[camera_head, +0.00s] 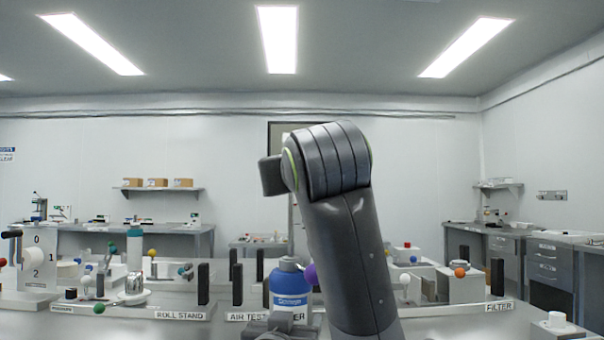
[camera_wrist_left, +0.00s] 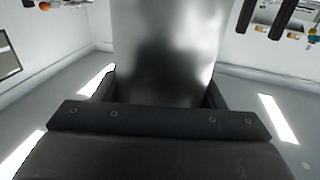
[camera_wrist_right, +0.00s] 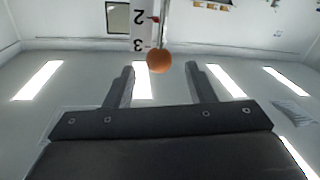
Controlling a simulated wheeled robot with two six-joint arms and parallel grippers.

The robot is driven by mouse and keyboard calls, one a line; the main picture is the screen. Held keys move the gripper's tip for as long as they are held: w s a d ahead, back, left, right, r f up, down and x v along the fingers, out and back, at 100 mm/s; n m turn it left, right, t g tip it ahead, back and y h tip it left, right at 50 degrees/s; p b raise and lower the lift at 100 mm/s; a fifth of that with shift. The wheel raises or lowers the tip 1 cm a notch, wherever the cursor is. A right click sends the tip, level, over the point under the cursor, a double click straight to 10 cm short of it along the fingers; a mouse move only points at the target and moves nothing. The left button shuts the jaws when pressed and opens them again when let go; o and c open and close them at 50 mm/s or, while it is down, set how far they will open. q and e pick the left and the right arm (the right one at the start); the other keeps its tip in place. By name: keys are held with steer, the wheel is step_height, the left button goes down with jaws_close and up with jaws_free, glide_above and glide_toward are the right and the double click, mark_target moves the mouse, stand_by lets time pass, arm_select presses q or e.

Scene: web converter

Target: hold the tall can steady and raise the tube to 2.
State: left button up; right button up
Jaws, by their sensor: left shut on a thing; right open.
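In the left wrist view my left gripper (camera_wrist_left: 160,88) is shut on a tall can (camera_wrist_left: 165,50), a smooth silver-grey body blurred by closeness and filling the space between the fingers. Its ends are out of that view. In the right wrist view, which is upside down, my right gripper (camera_wrist_right: 160,82) is open. An orange ball (camera_wrist_right: 160,60) on a thin rod lies just beyond and between its fingertips, apart from both. Behind it stands a white scale (camera_wrist_right: 142,30) with 2 and 3, and a red pointer (camera_wrist_right: 153,19) sits close to the 2. The tube itself is not clearly seen.
In the head view a dark arm link of mine hides the middle of the bench. A blue bottle (camera_head: 290,287) and a purple ball (camera_head: 311,275) stand left of it. Dark posts (camera_head: 203,283) and a 0-1-2 dial (camera_head: 38,258) stand farther left, a filter station (camera_head: 462,287) right.

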arm_select(q)
steer(key=shift+w+f, duration=0.1)
steer(key=shift+f, duration=0.4)
arm_select(e)
steer(key=s+d, duration=0.1)
steer(key=s, duration=0.9)
steer(key=shift+s+d, duration=0.3)
steer(key=shift+s, duration=0.1)
arm_select(q)
steer(key=shift+r+p, duration=0.35)
steer(key=shift+p, duration=0.25)
arm_select(e)
steer(key=shift+w+r, duration=0.1)
steer(key=shift+r, duration=0.45)
arm_select(q)
steer(key=shift+r, duration=0.1)
arm_select(e)
steer(key=shift+w, duration=0.1)
arm_select(q)
steer(key=o, duration=1.5)
steer(key=shift+w, duration=0.1)
steer(key=shift+c, duration=0.2)
steer(key=shift+r, duration=0.1)
steer(key=r+b+v, duration=0.2)
steer(key=b+v, duration=0.3)
steer(key=v, duration=0.5)
arm_select(e)
steer(key=shift+f, duration=2.6)
